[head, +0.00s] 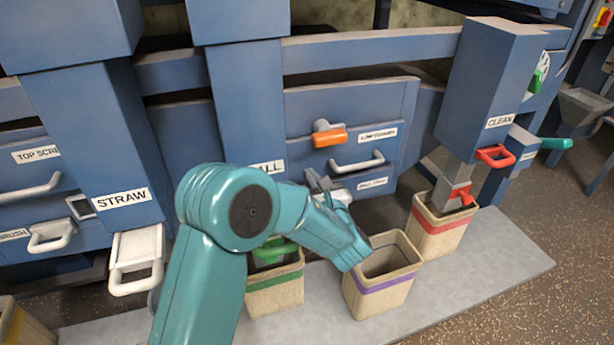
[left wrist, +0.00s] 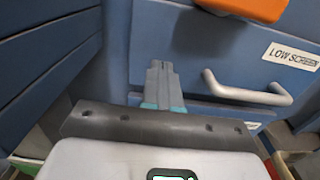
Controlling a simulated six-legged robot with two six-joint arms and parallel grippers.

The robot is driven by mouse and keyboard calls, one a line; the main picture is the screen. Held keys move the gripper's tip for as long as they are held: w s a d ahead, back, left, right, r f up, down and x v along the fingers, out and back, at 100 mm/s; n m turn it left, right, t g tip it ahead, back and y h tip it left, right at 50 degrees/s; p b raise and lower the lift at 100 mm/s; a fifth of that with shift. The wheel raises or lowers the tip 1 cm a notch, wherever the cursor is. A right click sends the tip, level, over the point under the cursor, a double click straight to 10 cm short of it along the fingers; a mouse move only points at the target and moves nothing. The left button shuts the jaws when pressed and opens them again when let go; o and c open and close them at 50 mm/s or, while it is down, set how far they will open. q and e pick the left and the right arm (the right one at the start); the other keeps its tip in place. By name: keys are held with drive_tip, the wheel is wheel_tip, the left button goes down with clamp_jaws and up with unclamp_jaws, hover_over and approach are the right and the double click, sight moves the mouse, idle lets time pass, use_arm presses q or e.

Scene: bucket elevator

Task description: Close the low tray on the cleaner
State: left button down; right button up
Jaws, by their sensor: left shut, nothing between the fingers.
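The cleaner (head: 440,120) is a blue machine with labelled fronts. Its low front (head: 310,110), labelled LOW SCREEN in the left wrist view, has a pale bar handle (head: 357,162) and an orange lever (head: 328,136) above it. The handle (left wrist: 248,92) also shows in the left wrist view, right of my fingers. I cannot tell how far this tray stands out. My left gripper (head: 325,187) is shut and empty, below and left of the handle, close to the front. Its fingertips (left wrist: 161,68) point at the blue front. My right gripper is not in view.
Sacks with a green (head: 275,290), a purple (head: 383,280) and a red band (head: 440,228) stand on a grey slab (head: 480,262) below the machine. Free floor lies at the right.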

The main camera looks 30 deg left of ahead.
use_arm(q)
drive_tip(key=v, duration=1)
drive_tip(key=shift+f, duration=0.25)
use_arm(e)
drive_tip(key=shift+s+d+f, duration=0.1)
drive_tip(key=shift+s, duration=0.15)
use_arm(q)
drive_tip(key=shift+d, duration=0.25)
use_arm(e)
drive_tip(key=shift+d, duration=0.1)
